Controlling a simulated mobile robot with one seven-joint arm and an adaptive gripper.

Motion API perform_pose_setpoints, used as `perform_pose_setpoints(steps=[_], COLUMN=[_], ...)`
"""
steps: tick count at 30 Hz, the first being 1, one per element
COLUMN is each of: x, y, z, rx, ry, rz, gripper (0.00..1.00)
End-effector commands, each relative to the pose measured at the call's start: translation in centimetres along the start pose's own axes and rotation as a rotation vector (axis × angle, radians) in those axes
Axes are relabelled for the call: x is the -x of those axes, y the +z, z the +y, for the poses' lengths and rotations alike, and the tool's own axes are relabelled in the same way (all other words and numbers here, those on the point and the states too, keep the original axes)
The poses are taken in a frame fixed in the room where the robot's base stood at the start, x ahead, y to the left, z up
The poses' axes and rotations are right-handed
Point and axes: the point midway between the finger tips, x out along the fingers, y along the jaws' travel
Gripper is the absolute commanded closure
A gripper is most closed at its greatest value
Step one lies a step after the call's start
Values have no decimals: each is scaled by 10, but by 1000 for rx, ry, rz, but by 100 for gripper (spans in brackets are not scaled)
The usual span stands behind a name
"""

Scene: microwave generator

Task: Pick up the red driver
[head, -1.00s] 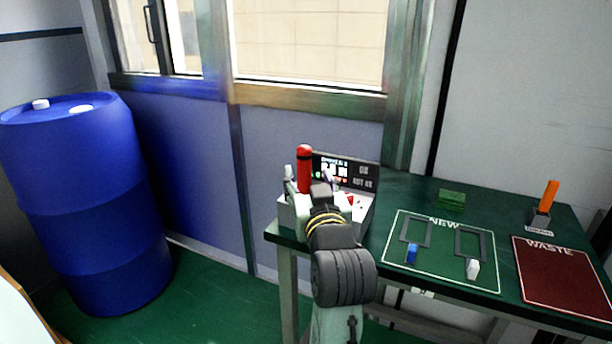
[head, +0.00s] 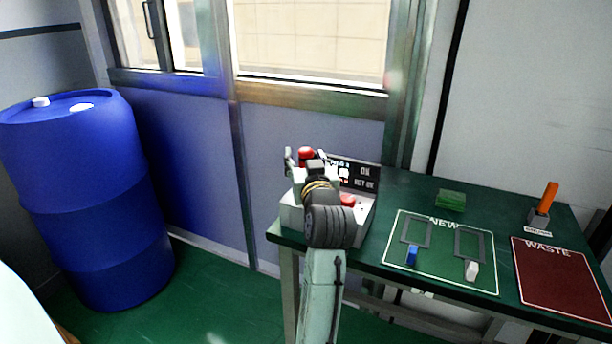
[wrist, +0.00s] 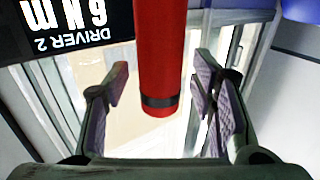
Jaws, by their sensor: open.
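The red driver (head: 306,153) stands at the white and black unit at the table's left end, mostly hidden behind my gripper in the head view. In the wrist view the red driver (wrist: 160,50) is a red cylinder with a black band near its end. My gripper (wrist: 163,95) is open, with one finger on each side of the driver and a gap on both sides. In the head view my gripper (head: 310,165) is in front of the unit.
The unit (head: 290,215) has a display panel (head: 365,176). To the right are the NEW mat (head: 440,264), the red WASTE mat (head: 562,275), a green block (head: 450,200) and an orange driver (head: 548,197) in a holder. A blue barrel (head: 85,200) stands at left.

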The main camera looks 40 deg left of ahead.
Motion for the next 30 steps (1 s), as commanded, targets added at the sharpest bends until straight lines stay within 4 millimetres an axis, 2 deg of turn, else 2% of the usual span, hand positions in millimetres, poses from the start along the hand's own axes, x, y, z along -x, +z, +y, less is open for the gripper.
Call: perform_pose_setpoints(steps=[4,26,30], x=[0,1,1], y=[0,0,-2], z=[0,0,0], rx=[0,0,0], ry=[0,0,0], rz=[0,0,4], gripper=[50,99,100])
